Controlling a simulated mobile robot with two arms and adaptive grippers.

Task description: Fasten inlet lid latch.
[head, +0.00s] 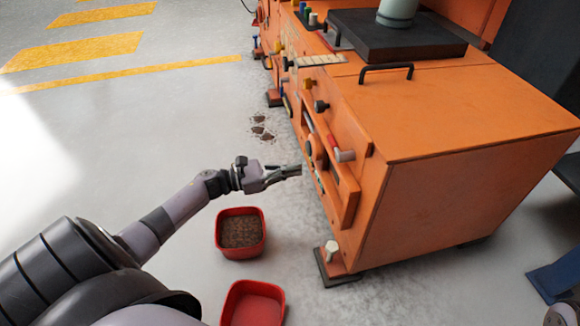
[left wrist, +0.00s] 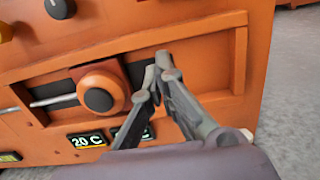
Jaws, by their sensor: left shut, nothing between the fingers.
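My left gripper (head: 298,171) is shut and empty beside the near side of the orange machine (head: 455,150). In the left wrist view its fingertips (left wrist: 158,68) are together in front of a recessed slot, just right of a round orange knob with a dark centre (left wrist: 98,98). I cannot tell whether they touch anything. A metal rod (left wrist: 52,100) runs left from the knob. A lever with a pale, red-ended grip (head: 343,155) sticks out of the machine's side. I cannot tell for sure which part is the inlet lid latch.
A black handle (head: 386,72) and a dark block (head: 395,38) with a grey pipe are on the machine's top. A red bin of brown grains (head: 241,251) and an empty red bin (head: 254,304) stand on the floor. The floor at left is clear.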

